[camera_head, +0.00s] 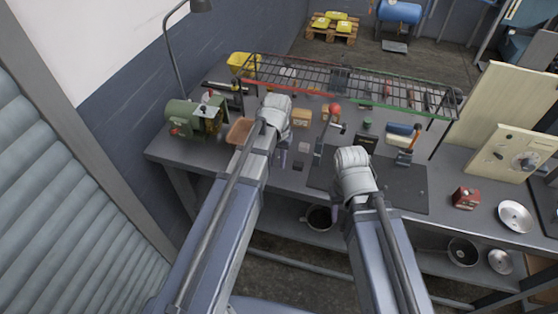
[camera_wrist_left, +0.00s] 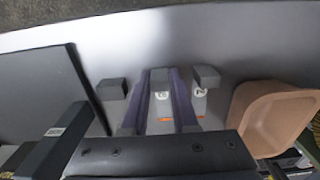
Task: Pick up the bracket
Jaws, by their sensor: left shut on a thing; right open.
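My left gripper (camera_wrist_left: 163,100) is shut on a light grey piece with a printed label (camera_wrist_left: 162,88), which I take to be the bracket. The piece sits between the two dark purple fingers, over the grey bench top. A similar labelled grey piece (camera_wrist_left: 199,92) is just right of the fingers. In the head view my left gripper (camera_head: 281,155) is low over the bench, and its wrist hides much of it. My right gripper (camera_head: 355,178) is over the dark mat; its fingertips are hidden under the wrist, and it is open.
A brown bin (camera_wrist_left: 262,112) is close to the right of my left gripper. It also shows in the head view (camera_head: 240,131). A green machine (camera_head: 187,118) stands left of it. A wire rack (camera_head: 350,84) runs along the back. The dark mat (camera_head: 402,190) has bare room.

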